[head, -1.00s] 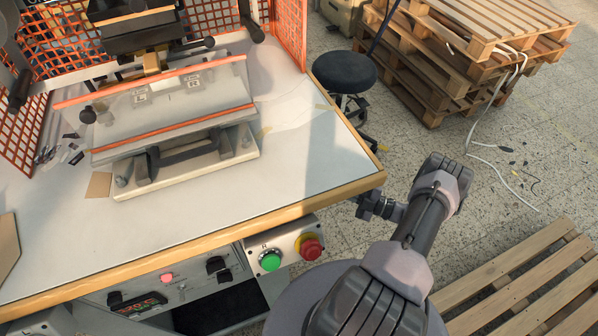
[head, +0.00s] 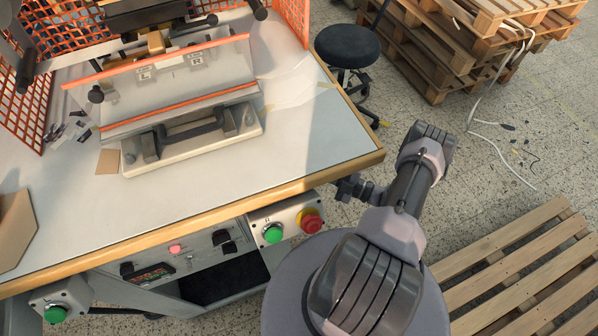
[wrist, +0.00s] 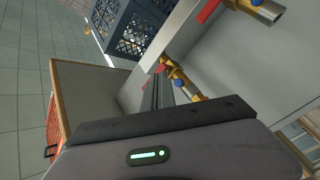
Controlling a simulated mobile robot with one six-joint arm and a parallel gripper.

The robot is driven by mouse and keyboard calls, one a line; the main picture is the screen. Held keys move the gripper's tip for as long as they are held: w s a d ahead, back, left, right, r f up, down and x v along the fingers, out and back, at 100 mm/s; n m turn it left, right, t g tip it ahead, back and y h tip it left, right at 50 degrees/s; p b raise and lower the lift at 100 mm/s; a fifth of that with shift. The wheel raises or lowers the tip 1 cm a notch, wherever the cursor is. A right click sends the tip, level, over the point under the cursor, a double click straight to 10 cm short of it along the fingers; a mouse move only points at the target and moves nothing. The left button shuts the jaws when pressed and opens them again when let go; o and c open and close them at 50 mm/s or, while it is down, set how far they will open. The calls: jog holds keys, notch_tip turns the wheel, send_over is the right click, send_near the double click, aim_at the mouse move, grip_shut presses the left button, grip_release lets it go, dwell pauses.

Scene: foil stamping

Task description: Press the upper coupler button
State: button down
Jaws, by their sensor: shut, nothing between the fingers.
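In the wrist view two brass couplers stand on a pale grey panel. One coupler (wrist: 262,12), at the top right, has a blue button (wrist: 256,2) and a red part beside it. The other coupler (wrist: 181,78), near the middle, also has a blue button (wrist: 177,84). The view is tilted, so I cannot tell which is the upper one. My gripper (wrist: 163,88) is shut and empty; its narrow dark fingers point toward the middle coupler, and contact cannot be told. In the head view the couplers are not seen and the fingers cannot be made out.
In the head view a wood-edged table (head: 300,135) bears the stamping press. A green button (head: 272,233) and red emergency stop (head: 311,221) sit under its front edge. A stool (head: 347,47) and pallets (head: 530,265) stand right.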

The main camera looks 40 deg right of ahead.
jog(key=shift+w+a+f, duration=0.1)
jog(key=shift+w+a, duration=0.1)
jog(key=shift+a, duration=0.55)
dwell(1.5)
jog(key=shift+w+a, duration=0.1)
jog(key=shift+a, duration=0.3)
jog(key=shift+w+a, duration=0.1)
jog(key=shift+a, duration=0.35)
dwell(1.4)
jog(key=shift+s+d+b, duration=0.2)
jog(key=shift+d+b, duration=0.45)
jog(key=shift+d, duration=0.2)
jog(key=shift+s+d+b, duration=0.2)
jog(key=shift+d+b, duration=0.05)
jog(key=shift+d, duration=0.55)
jog(key=shift+s+d+b, duration=0.2)
jog(key=shift+d, duration=0.65)
jog(key=shift+s+d+b, duration=0.2)
jog(key=shift+d+b, duration=0.05)
jog(key=shift+d, duration=0.55)
